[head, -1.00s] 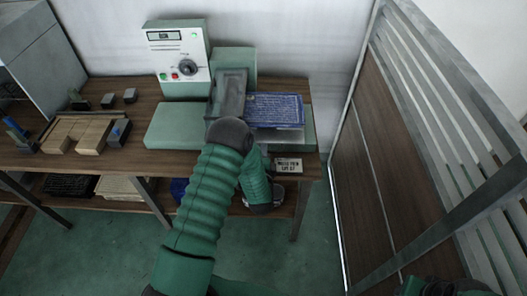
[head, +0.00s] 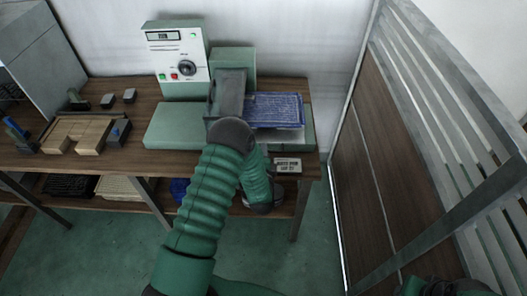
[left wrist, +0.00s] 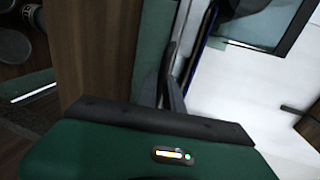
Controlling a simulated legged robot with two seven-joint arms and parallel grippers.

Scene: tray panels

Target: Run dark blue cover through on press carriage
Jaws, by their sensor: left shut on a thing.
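The dark blue cover (head: 274,108) with pale markings lies flat on the light press carriage (head: 290,133), to the right of the grey press head (head: 229,95). Its left end is out of sight at the head, and a blue edge shows in the left wrist view (left wrist: 207,28). My left arm crosses in front of the press and hides my left gripper in the head view. In the left wrist view my left gripper (left wrist: 163,92) has its dark fingers close together at the carriage edge. The exact grip spot is unclear. My right gripper's fingers are not visible.
A white control panel (head: 176,55) with a dial stands behind the green press bed (head: 175,128). A small label block (head: 288,165) sits at the front edge. A slatted partition (head: 420,150) stands at right.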

